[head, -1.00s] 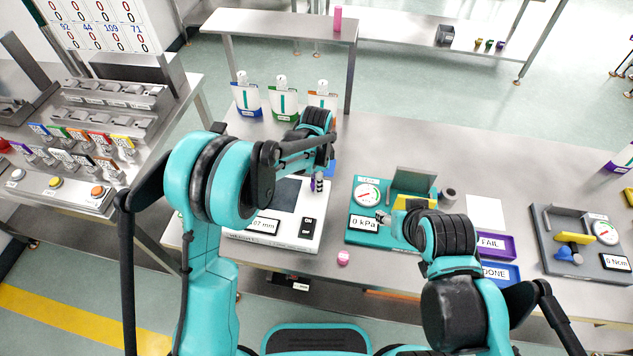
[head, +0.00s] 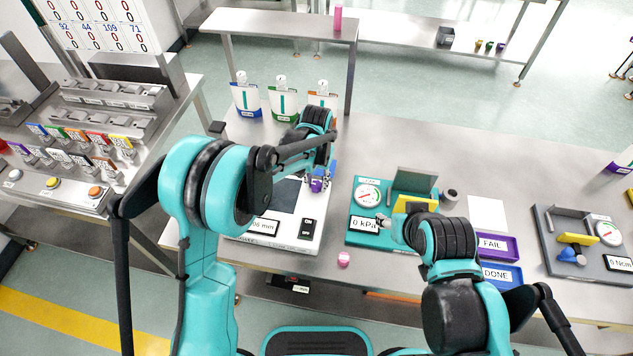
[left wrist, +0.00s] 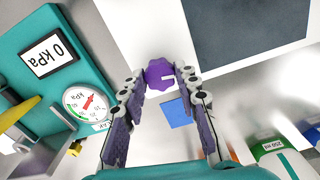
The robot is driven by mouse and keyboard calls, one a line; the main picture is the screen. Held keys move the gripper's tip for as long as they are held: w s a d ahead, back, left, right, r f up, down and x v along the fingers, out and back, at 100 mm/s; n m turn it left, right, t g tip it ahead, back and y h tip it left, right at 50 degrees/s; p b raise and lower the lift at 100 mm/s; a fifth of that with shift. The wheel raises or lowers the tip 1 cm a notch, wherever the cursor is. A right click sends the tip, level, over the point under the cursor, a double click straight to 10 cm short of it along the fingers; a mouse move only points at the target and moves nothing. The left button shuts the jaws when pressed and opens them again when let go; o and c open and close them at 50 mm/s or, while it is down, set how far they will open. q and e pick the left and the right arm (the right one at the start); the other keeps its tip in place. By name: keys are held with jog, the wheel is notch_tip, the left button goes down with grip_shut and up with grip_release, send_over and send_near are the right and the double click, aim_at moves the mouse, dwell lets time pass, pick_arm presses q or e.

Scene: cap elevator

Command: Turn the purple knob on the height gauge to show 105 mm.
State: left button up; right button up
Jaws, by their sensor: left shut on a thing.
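The height gauge (head: 243,236) is a white box with a dark panel, a display and an ON/OFF switch. Its display (head: 265,226) is partly covered by my left arm; the visible part reads "06 mm". The purple knob (left wrist: 160,75) sits between the fingertips of my left gripper (left wrist: 160,82), which is shut on it. In the head view the knob (head: 317,185) shows at the gauge's right side, under my left gripper (head: 317,181). My right gripper (head: 383,218) hangs over the teal pressure gauge; its jaws are too small to read.
The teal pressure gauge (head: 360,238) reads 0 kPa, right of the height gauge. A pink object (head: 344,259) lies at the front table edge. FAIL (head: 493,243) and DONE (head: 497,274) bins stand further right.

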aim_at(316, 185)
pick_arm(q)
jog(key=n, duration=0.4)
jog(key=shift+n, duration=0.3)
jog(key=shift+s+n, duration=0.1)
jog(key=shift+n, duration=1.7)
jog(key=o, duration=1.2)
jog(key=shift+c, duration=0.2)
notch_tip(316, 185, up, 12)
